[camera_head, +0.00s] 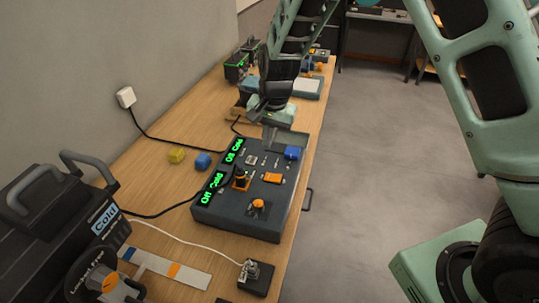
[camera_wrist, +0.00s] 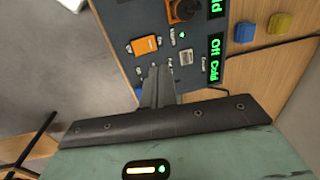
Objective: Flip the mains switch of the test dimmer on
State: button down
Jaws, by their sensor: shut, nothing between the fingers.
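The dark dimmer box (camera_head: 228,218) sits on the wooden bench. Its two green displays (camera_head: 234,150) both read "Off Cold"; one also shows in the wrist view (camera_wrist: 214,58). A small pale rocker switch (camera_wrist: 186,57) lies beside that display, and it shows in the head view (camera_head: 252,160). Its label is too small to read, so I cannot tell if it is the mains switch. Small toggles and an orange part (camera_wrist: 145,45) are nearby. My gripper (camera_wrist: 158,76) is shut and empty, pointing down over the far end of the panel, with its tips near the small toggles.
Yellow (camera_head: 177,155) and blue (camera_head: 203,161) blocks lie left of the box. Cables run across the bench (camera_head: 150,190).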

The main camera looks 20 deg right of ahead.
jog(key=shift+a+r, duration=0.1)
jog(key=shift+r, duration=1)
jog(key=s+a+r+n+g+b, duration=0.1)
jog(key=s+a+r+n+b, duration=0.15)
jog(key=s, duration=0.45)
jog(key=s+a+r+n+b, duration=0.1)
jog(key=s+a+n, duration=0.1)
jog(key=s+n, duration=0.35)
jog(key=s+d+n+b, duration=0.2)
jog(key=s+n, duration=0.4)
jog(key=s, duration=1.2)
jog(key=shift+d+f+n+h+b, duration=0.2)
jog(key=shift+f+n+h+b, duration=0.1)
jog(key=shift+b, duration=0.2)
